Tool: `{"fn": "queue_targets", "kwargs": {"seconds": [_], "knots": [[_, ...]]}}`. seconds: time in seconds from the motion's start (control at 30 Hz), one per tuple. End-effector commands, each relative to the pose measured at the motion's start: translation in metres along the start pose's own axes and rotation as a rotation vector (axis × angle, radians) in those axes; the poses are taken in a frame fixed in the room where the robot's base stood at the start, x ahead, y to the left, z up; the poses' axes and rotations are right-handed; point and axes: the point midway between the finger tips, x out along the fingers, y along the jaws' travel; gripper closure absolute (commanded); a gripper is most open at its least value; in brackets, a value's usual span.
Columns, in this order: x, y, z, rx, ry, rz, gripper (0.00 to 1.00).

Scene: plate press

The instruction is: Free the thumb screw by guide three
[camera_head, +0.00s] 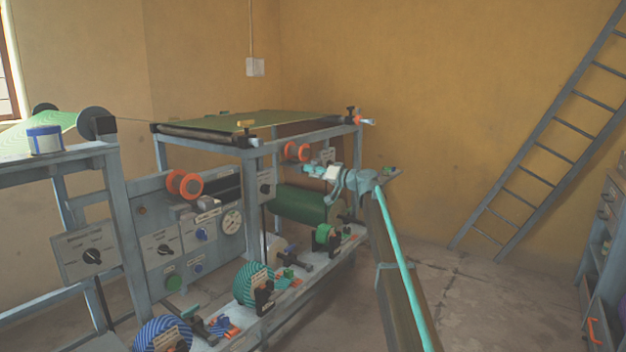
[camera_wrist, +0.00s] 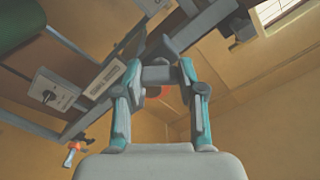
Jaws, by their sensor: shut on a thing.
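In the head view my gripper (camera_head: 326,171) reaches the right end of the press, above the dark green roller (camera_head: 305,203) and just below a pair of orange-rimmed guide wheels (camera_head: 297,151). In the wrist view the two teal fingers (camera_wrist: 157,76) are closed in on a small grey piece (camera_wrist: 157,74), apparently the thumb screw. My fingers hide most of it, so its thread and seat cannot be made out. A pale label plate (camera_wrist: 103,78) is just left of the fingers; its text is too small to read.
A knob panel (camera_wrist: 48,91) and an orange-headed part (camera_wrist: 71,153) are left of my fingers in the wrist view. The press's upper frame (camera_head: 205,137) stands over the work area. Floor to the right is clear up to a leaning ladder (camera_head: 545,145).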

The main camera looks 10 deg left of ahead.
Motion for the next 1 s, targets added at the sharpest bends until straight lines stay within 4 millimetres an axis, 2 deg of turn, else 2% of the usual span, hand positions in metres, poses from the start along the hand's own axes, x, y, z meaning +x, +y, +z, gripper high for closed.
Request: {"fn": "queue_targets", "kwargs": {"seconds": [0.27,0.7,0.73,0.87,1.0], "knots": [[-0.0004,0.0006,0.0012,-0.076,-0.001,0.0,0.95],[-0.0004,0.0001,0.0007,-0.085,-0.002,0.0,0.95],[-0.0004,0.0001,0.0007,-0.085,-0.002,0.0,0.57],[-0.0003,0.0001,0.0006,-0.084,-0.001,0.0,0.36],[-0.0002,0.0001,0.0003,-0.084,-0.001,0.0,0.35]]}}
